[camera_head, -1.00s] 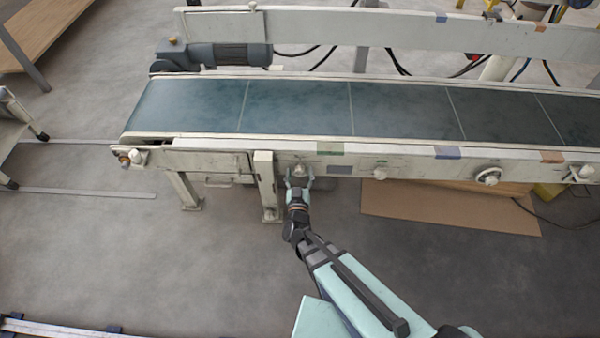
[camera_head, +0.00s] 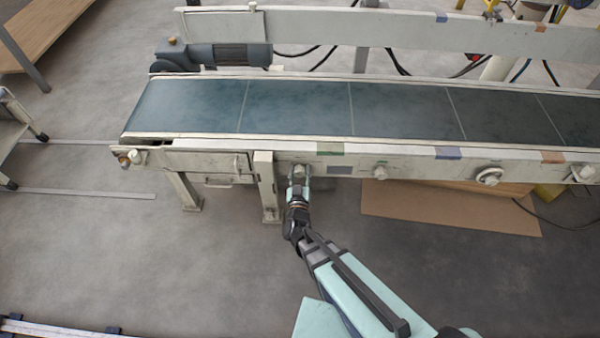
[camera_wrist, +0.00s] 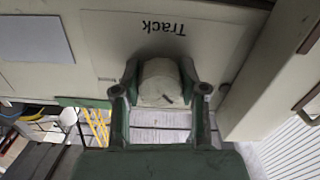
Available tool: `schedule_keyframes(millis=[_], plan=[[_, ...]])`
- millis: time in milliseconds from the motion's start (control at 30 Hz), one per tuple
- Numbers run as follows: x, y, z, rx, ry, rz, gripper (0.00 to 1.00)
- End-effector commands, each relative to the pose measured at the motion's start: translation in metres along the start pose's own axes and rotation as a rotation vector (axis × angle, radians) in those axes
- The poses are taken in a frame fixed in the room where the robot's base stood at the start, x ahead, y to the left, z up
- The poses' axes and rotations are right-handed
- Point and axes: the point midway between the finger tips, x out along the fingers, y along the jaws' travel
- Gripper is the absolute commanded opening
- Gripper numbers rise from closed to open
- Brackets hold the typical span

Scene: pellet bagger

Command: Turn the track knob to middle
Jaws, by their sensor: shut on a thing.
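The track knob (camera_wrist: 160,82) is a pale round knob on the conveyor's side panel (camera_wrist: 105,35), beside the printed word "Track", which appears upside down in the wrist view. A short dark line shows on the knob's face. My gripper (camera_wrist: 160,88) is shut on the knob, one finger on each side of it. In the head view my gripper (camera_head: 299,178) is at the front panel of the conveyor, just right of a support leg (camera_head: 266,185), and it mostly covers the knob there.
The conveyor belt (camera_head: 300,105) runs above the panel. Another pale knob (camera_head: 380,173) and a round handwheel (camera_head: 489,177) sit farther right on the panel. A brown board (camera_head: 440,208) lies on the floor below. The floor in front is mostly clear.

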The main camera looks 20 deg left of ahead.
Motion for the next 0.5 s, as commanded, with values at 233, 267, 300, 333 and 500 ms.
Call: schedule_keyframes(millis=[233, 267, 300, 333, 500], plan=[[0.0007, -0.0006, 0.002, 0.129, 0.002, 0.001, 0.07], [0.0007, -0.0007, 0.0022, 0.152, 0.003, 0.001, 0.07], [0.0006, -0.0007, 0.0024, 0.183, 0.003, 0.001, 0.07], [0.0005, -0.0008, 0.0026, 0.207, 0.003, 0.001, 0.07], [0.0007, -0.0014, 0.0025, 0.357, 0.004, 0.001, 0.07]])
